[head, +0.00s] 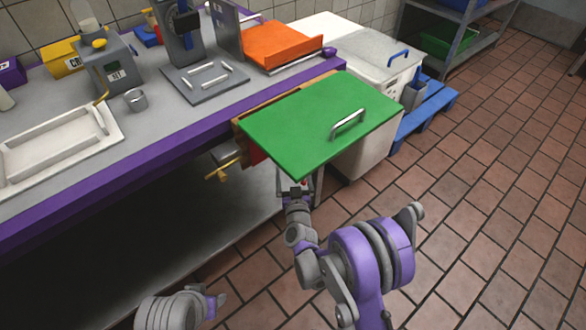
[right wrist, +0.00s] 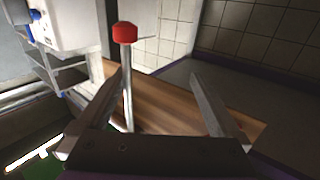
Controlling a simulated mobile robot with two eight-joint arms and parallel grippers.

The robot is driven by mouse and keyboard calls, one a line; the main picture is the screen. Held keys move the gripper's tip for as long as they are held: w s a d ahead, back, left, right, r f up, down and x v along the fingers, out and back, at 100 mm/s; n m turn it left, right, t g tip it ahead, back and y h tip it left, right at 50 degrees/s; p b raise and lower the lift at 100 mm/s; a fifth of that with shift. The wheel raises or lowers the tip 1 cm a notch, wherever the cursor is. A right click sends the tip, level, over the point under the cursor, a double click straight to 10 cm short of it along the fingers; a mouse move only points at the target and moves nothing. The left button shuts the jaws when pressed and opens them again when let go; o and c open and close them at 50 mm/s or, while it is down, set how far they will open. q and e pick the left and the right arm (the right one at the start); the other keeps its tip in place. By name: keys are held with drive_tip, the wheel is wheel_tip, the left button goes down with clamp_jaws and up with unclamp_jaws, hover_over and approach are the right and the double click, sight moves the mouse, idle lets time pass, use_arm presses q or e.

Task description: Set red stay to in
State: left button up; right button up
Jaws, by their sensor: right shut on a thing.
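The red stay (right wrist: 125,32) shows in the right wrist view as a pale upright rod with a red end. Its rod stands between my right gripper's fingers (right wrist: 155,75), close to the left one. The fingers look well apart, and the exact contact is not clear. In the head view my right gripper (head: 294,187) is below the near edge of a green panel with a handle (head: 310,115). A red part (head: 254,154) shows under the panel's left side; I cannot tell if it is the stay. My left gripper (head: 216,300) is low at the bottom, its jaws unclear.
The purple-edged counter (head: 150,137) lies left of the panel, with an orange tray (head: 282,45) and a metal cup (head: 136,100) on it. A white bin (head: 378,65) and blue pallet (head: 425,115) stand behind the panel. The tiled floor at right is clear.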

drive_tip(key=shift+s+a, duration=0.1)
drive_tip(key=shift+a, duration=0.6)
drive_tip(key=shift+d, duration=0.5)
drive_tip(key=shift+c, duration=0.8)
drive_tip(key=shift+s+d, duration=0.1)
drive_tip(key=shift+s, duration=0.05)
drive_tip(key=shift+c, duration=0.3)
drive_tip(key=s+d+b, duration=0.3)
drive_tip(key=s, duration=0.8)
drive_tip(key=shift+s+d, duration=0.2)
drive_tip(key=shift+s, duration=0.05)
